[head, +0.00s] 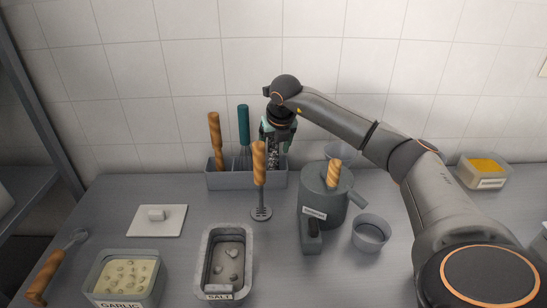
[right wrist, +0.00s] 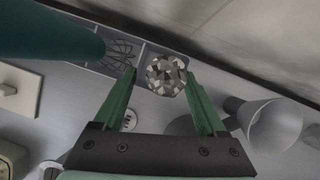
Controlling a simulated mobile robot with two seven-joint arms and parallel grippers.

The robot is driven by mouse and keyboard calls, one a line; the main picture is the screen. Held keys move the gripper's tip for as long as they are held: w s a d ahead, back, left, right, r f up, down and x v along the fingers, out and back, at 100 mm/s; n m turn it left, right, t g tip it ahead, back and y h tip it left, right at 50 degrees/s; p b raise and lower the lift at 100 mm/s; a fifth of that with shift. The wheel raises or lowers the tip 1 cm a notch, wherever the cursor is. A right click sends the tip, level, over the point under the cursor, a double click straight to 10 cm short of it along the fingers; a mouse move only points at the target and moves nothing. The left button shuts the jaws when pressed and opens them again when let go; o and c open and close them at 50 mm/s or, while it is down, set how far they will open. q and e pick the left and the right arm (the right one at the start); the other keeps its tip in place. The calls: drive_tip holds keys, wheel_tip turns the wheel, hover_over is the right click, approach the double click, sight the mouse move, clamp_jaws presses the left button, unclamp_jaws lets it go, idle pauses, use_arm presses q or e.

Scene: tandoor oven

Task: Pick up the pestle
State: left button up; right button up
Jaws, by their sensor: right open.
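A speckled grey, black and white pestle (head: 272,158) stands upright in the right compartment of the grey utensil holder (head: 222,181). In the right wrist view its faceted round end (right wrist: 166,75) shows between my fingertips. My right gripper (head: 277,143) reaches down over that compartment from above. Its two green fingers (right wrist: 160,74) are apart, one on either side of the pestle's end; I cannot tell whether they touch it. The pestle's lower part is hidden in the holder. My left gripper is not in view.
A teal-handled whisk (head: 244,125) stands close left in the holder, with a wooden-handled tool (head: 215,135) beyond it. A wooden-handled masher (head: 259,165) stands in front. A grey lidded pot (head: 322,205) is to the right. The tiled wall (head: 180,60) is close behind.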

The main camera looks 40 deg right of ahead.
sight(274, 153)
drive_tip(key=x, duration=0.3)
drive_tip(key=shift+d+f, duration=0.1)
drive_tip(key=shift+d, duration=0.05)
clamp_jaws()
idle(0.5)
idle(0.8)
